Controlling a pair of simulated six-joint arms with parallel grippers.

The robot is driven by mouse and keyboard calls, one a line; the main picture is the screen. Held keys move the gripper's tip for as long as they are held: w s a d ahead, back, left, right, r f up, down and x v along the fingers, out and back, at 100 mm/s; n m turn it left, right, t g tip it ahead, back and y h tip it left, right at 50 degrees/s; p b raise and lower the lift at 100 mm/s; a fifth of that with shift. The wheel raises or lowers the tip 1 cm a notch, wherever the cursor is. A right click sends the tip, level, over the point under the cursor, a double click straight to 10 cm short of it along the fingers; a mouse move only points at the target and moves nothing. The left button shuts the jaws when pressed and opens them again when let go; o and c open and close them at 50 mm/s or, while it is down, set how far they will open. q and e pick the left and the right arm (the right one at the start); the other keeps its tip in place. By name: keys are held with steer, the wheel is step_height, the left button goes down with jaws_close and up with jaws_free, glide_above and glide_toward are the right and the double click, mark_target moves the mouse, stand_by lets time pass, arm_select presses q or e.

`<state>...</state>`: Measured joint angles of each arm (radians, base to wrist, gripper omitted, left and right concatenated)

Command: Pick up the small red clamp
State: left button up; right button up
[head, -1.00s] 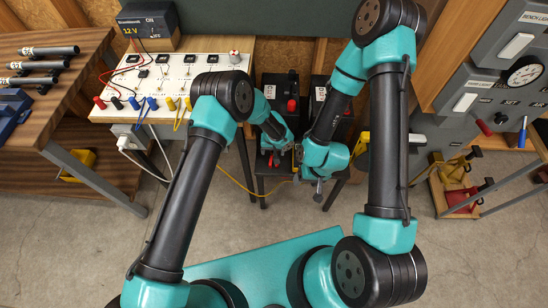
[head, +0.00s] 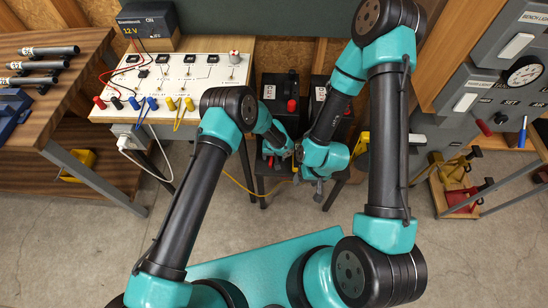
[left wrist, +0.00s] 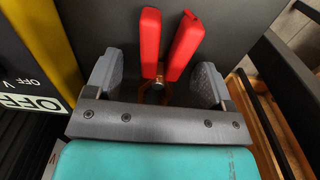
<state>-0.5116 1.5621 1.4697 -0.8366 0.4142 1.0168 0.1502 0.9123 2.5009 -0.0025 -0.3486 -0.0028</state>
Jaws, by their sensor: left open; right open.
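The small red clamp (left wrist: 150,40) shows in the left wrist view, with two red handles spread in a narrow V and a copper-coloured part near the gripper's base. My left gripper (left wrist: 160,68) is open, with one grey finger on each side of the clamp and gaps between. In the head view my left gripper (head: 284,153) is low by the small stand, and I cannot make out the clamp there. My right gripper (head: 319,187) is just below and to the right of it; nothing is seen in it.
Dark batteries (head: 280,92) stand behind my grippers on a dark stand (head: 263,188). A white switch panel (head: 185,75) with coloured plugs is to the left. A yellow cable (head: 238,183) hangs beside the stand. Floor at the front is open.

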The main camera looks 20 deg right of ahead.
arm_select(q)
steer(key=c, duration=1)
steer(key=shift+r, duration=1.8)
steer(key=s+a, duration=0.1)
steer(key=s, duration=0.4)
steer(key=s+a+r, duration=0.1)
steer(key=s+a, duration=0.1)
steer(key=s, duration=0.3)
steer(key=s+a, duration=0.1)
steer(key=s, duration=0.4)
steer(key=shift+s+a+r, duration=0.2)
steer(key=shift+a, duration=0.05)
steer(key=shift+w, duration=0.1)
